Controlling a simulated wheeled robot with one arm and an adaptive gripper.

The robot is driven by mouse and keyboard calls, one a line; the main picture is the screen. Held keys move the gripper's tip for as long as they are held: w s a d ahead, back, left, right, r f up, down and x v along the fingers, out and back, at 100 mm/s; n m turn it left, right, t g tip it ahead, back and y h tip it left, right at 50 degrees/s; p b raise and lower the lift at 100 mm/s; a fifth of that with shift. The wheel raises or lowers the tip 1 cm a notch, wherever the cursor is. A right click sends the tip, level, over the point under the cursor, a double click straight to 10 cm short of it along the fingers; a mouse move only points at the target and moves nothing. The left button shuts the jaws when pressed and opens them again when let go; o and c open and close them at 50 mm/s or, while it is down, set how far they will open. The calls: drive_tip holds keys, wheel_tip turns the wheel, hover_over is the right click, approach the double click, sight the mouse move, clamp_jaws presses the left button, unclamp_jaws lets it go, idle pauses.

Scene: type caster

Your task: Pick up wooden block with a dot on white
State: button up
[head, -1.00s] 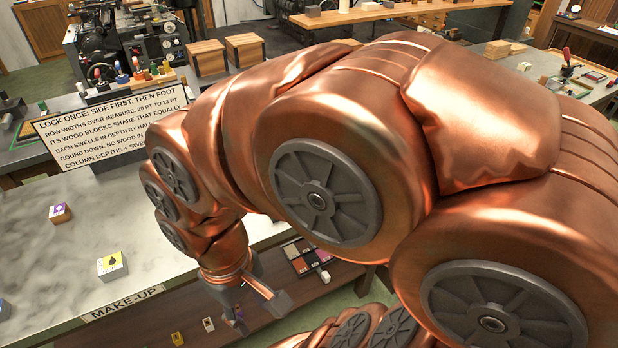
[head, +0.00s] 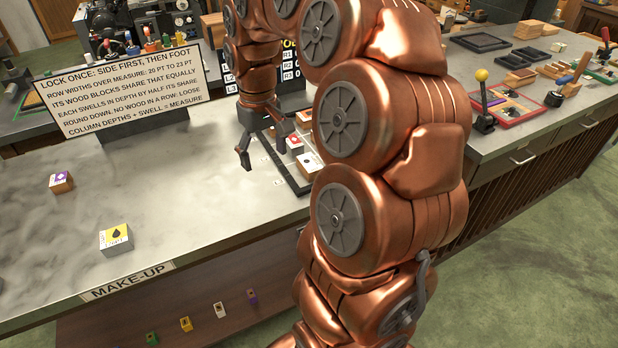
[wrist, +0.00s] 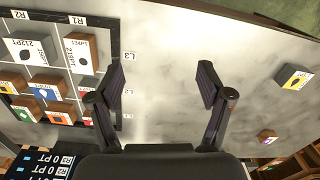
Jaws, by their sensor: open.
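My gripper (head: 262,150) is open and empty above the counter, beside the left edge of a dark-framed tray (head: 288,168). In the wrist view my gripper (wrist: 161,82) has its fingers spread over bare counter, right of the tray. The tray holds a large white-topped block with a dark round mark (wrist: 27,50) and a wooden block with a dark mark (wrist: 82,55). On the shelf below the counter, a small block with a white face (head: 219,310) stands in a row; its mark is too small to tell. I cannot tell which is the dot-on-white block.
A yellow-and-white block with a black mark (head: 116,238) and a purple-topped block (head: 61,182) sit on the counter at left. A sign (head: 120,100) stands behind them. Small coloured blocks fill part of the tray. The counter between is clear.

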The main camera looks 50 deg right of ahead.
sight(310, 162)
drive_tip(key=d+f+b, duration=0.1)
drive_tip(key=d+f, duration=0.1)
drive_tip(key=d, duration=0.3)
drive_tip(key=w+d+f+m+b, duration=0.1)
drive_tip(key=d+f, duration=0.1)
drive_tip(key=d, duration=0.3)
drive_tip(key=w+d+f+m+b, duration=0.1)
drive_tip(key=d+f, duration=0.1)
drive_tip(key=d, duration=0.3)
drive_tip(key=shift+w+f, duration=0.15)
drive_tip(key=shift+w, duration=0.1)
drive_tip(key=shift+d+f, duration=0.15)
drive_tip(key=shift+f, duration=0.25)
drive_tip(key=shift+s+f, duration=0.1)
drive_tip(key=shift+f, duration=0.8)
drive_tip(key=shift+s+d+f+p, duration=0.15)
drive_tip(key=shift+f+p, duration=0.15)
drive_tip(key=shift+f, duration=0.35)
drive_tip(key=shift+s+a+f+p, duration=0.1)
drive_tip(key=shift+f+p, duration=0.15)
drive_tip(key=shift+f, duration=0.4)
drive_tip(key=shift+s+d+f+p, duration=0.15)
drive_tip(key=shift+f+p, duration=0.15)
drive_tip(key=shift+f, duration=0.35)
drive_tip(key=shift+w+f, duration=0.1)
drive_tip(key=shift+f, duration=0.45)
drive_tip(key=c, duration=1.3)
drive_tip(key=shift+o, duration=0.2)
